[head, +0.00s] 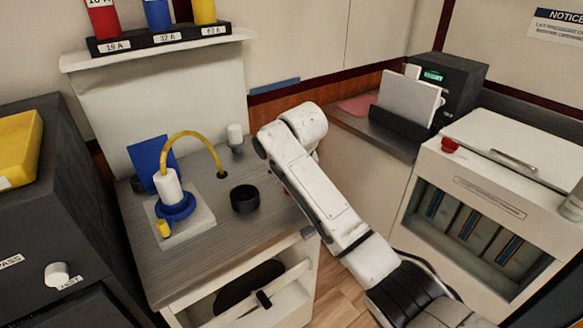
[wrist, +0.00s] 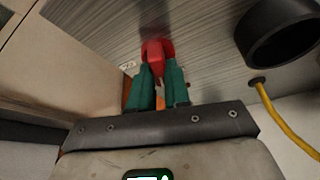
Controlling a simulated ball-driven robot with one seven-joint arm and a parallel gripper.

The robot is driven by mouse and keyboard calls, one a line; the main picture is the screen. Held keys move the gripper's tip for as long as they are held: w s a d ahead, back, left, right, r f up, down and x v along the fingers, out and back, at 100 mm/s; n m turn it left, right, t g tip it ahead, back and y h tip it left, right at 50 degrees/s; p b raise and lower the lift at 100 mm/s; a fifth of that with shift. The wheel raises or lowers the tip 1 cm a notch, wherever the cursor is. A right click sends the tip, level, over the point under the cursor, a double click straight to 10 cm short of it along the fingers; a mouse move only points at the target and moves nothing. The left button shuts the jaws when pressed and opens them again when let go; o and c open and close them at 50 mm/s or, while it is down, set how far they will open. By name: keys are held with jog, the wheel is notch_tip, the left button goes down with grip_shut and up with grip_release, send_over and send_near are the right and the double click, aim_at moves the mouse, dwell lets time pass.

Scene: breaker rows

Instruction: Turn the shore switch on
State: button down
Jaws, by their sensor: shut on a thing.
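In the wrist view, my gripper (wrist: 157,72) has its two green fingers closed on a red switch handle (wrist: 158,49) on the grey wood-grain counter. The fingers cover part of the handle, so its exact turn angle is hard to tell. A small pale label (wrist: 127,66) lies beside it on the left, too small to read. The counter (head: 195,255) shows there to the left of my arm.
A black round cup (head: 245,198) stands on the counter close to my arm. A yellow cable (head: 190,134) arches from a blue and white plug (head: 174,200) to a hole. A white cabinet (head: 480,200) with a red button (head: 449,145) stands at the right.

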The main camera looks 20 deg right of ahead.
jog(key=m+p, duration=0.1)
jog(key=m, duration=0.1)
jog(key=m+h+p, duration=0.1)
jog(key=shift+a+r+m, duration=0.15)
jog(key=shift+m, duration=0.25)
jog(key=m+g+h, duration=0.1)
jog(key=m, duration=0.2)
jog(key=shift+w+m+h+p, duration=0.1)
jog(key=shift+m+h+p, duration=0.2)
jog(key=shift+p, duration=0.1)
jog(key=m+b, duration=0.1)
jog(key=m+g+b, duration=0.1)
jog(key=m, duration=0.1)
jog(key=m+h, duration=0.1)
jog(key=shift+f+m+b, duration=0.25)
jog(key=shift+m+b, duration=0.15)
jog(key=shift+r+m+g+h+b, duration=0.1)
jog(key=shift+m+g+h+b, duration=0.2)
jog(key=shift+m+g+b, duration=0.35)
jog(key=shift+m, duration=0.35)
jog(key=c, duration=1.1)
grip_release()
jog(key=v, duration=1)
jog(key=shift+a+r, duration=0.15)
jog(key=shift+r, duration=0.25)
